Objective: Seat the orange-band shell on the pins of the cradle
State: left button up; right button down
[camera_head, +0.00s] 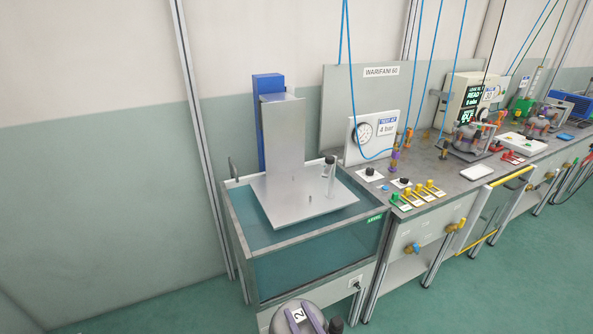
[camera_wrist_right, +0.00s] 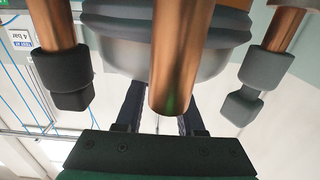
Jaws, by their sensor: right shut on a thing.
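A grey rounded shell (camera_head: 283,322) with a white label "2" shows at the bottom edge of the head view, cut off by the frame. In the right wrist view the shell (camera_wrist_right: 215,62) is close, with copper tubes, two of them black-capped. The cradle (camera_head: 277,205) is a bare silver plate with an upright back above the tank. Small pins (camera_head: 310,198) and a taller post stand on it. The shell is apart from it, nearer me. My left gripper is out of view.
The water tank (camera_head: 312,272) has a raised rim around the cradle, and a blue column (camera_head: 268,90) stands behind. A bench (camera_head: 440,175) with a gauge box (camera_head: 372,137), valves and hanging blue hoses runs to the right. Open floor lies at the left.

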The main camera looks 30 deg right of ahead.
jog(key=r+p, duration=0.2)
jog(key=r, duration=0.1)
jog(key=r+p, duration=0.1)
jog(key=r, duration=0.1)
jog(key=shift+d+p, duration=0.25)
jog(key=shift+p, duration=0.05)
jog(key=shift+f+y+b, duration=0.3)
jog(key=shift+f, duration=0.05)
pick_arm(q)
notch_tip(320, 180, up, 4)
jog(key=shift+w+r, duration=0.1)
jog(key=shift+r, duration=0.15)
pick_arm(e)
jog(key=shift+s+a+n+y, duration=0.1)
jog(key=shift+n+y, duration=0.2)
jog(key=shift+n, duration=0.2)
jog(key=shift+f+y, duration=0.15)
jog(key=shift+y, duration=0.35)
